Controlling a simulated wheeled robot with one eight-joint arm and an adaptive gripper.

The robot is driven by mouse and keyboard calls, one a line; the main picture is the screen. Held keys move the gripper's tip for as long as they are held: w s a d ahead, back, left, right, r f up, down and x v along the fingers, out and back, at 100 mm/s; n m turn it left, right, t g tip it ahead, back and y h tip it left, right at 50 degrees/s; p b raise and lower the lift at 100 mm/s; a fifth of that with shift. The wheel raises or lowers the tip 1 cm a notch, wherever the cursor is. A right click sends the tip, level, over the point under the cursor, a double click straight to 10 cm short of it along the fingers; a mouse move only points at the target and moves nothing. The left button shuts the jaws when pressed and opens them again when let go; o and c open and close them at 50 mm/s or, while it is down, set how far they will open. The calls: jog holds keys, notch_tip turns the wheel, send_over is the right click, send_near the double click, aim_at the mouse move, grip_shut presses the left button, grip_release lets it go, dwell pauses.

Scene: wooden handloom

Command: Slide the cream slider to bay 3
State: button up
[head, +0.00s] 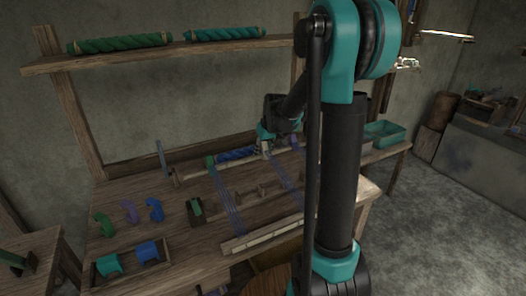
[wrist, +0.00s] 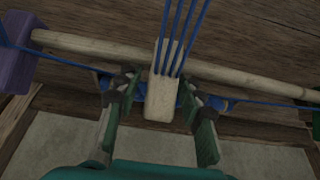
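The cream slider (wrist: 161,97) is a pale block on a long wooden rod (wrist: 100,48) in the wrist view. My gripper (wrist: 160,86) is open, with one dark green finger on each side of the slider. Small gaps show between the fingers and the slider, so it is not gripped. In the head view my gripper (head: 266,148) is low at the loom's back rod, right of a blue twisted roll (head: 237,154). The slider is too small there to tell clearly. No bay numbers are readable.
Blue threads (wrist: 180,35) pass over the slider's top. A purple block (wrist: 17,55) sits at the rod's left in the wrist view. In the head view, colored hooks (head: 129,211) and a spool tray (head: 127,262) stand at the table's left. A shelf (head: 150,53) runs above.

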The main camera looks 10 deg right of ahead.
grip_shut()
jog(key=a, duration=0.2)
jog(key=s+a, duration=0.1)
jog(key=a, duration=0.1)
jog(key=shift+s+a, duration=0.15)
jog(key=shift+o, duration=1.3)
grip_release()
jog(key=shift+r, duration=0.1)
jog(key=v, duration=1.2)
